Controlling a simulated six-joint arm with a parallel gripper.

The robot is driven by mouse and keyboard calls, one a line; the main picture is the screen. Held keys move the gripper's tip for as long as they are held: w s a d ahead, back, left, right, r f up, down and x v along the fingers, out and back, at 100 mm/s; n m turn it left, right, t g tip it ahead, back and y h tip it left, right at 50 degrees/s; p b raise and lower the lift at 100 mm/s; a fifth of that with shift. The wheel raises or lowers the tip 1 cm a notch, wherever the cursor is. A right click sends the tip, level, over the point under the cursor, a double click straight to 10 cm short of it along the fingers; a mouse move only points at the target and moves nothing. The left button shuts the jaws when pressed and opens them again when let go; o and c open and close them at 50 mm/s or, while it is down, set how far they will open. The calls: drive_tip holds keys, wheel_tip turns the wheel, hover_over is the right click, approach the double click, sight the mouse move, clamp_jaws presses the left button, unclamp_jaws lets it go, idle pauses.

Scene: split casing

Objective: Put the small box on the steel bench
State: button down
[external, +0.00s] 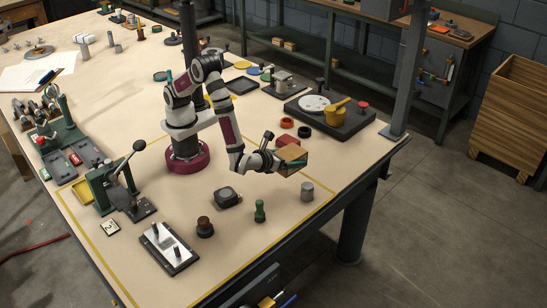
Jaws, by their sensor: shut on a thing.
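The box looks slightly tilted. The large table (330,172) has a pale tan top, a dark edge and dark metal legs. I cannot tell for sure whether this is the steel bench.
Below the box stand a grey cylinder (307,191), a green peg (260,211) and a dark rounded block (227,197). The tabletop right of the cylinder is clear.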

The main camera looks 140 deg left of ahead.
drive_tip(key=w+a, duration=0.1)
drive_tip(key=a, duration=0.9)
hover_over(324, 161)
wheel_tip(324, 161, down, 6)
drive_tip(key=shift+f, duration=0.15)
wheel_tip(324, 161, down, 3)
drive_tip(key=shift+a+f, duration=0.1)
drive_tip(key=shift+a, duration=0.05)
drive_tip(key=shift+f, duration=0.35)
drive_tip(key=shift+f, duration=0.15)
